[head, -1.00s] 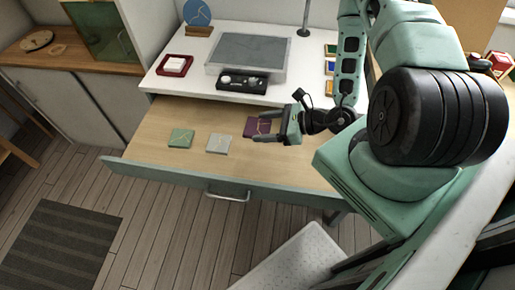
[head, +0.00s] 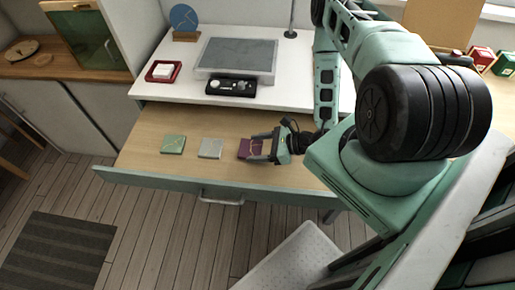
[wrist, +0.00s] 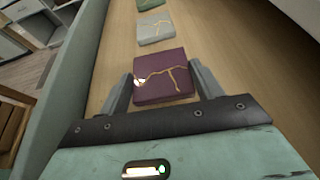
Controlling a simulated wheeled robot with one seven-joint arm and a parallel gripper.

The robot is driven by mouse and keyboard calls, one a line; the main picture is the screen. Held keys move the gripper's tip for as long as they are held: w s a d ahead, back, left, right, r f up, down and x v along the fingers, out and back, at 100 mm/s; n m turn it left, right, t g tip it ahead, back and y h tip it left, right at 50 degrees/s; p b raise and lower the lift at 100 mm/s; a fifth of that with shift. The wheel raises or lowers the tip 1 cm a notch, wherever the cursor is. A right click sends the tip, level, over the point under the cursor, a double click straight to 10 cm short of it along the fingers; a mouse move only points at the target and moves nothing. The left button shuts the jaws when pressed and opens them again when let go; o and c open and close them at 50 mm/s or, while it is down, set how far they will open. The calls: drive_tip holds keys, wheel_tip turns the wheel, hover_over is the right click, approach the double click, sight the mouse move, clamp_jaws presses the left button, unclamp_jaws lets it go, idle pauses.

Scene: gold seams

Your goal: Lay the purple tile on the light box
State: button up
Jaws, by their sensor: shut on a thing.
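The purple tile (head: 250,148) has a gold seam and lies in the open wooden drawer, at the right of a row of tiles. In the wrist view the purple tile (wrist: 161,78) sits between the two fingers of my gripper (wrist: 160,88). My gripper (head: 262,146) is shut on the tile from its right side in the head view, low at the drawer floor. I cannot tell whether the tile is lifted. The light box (head: 237,56), a grey flat panel, stands on the white desktop behind the drawer.
A grey tile (head: 211,148) and a green tile (head: 173,144) lie left of the purple one. The drawer front (head: 150,181) is a raised edge.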

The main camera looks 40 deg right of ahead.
drive_tip(key=shift+f, duration=0.6)
drive_tip(key=shift+f, duration=0.2)
drive_tip(key=o, duration=1.1)
drive_tip(key=shift+c, duration=0.2)
drive_tip(key=shift+f, duration=0.1)
drive_tip(key=b+v, duration=0.3)
drive_tip(key=v, duration=1.3)
drive_tip(key=shift+w+d+r+b, duration=0.1)
drive_tip(key=shift+d+r+b, duration=0.15)
drive_tip(key=shift+b, duration=0.15)
drive_tip(key=shift+s+d+r, duration=0.3)
drive_tip(key=shift+s, duration=0.1)
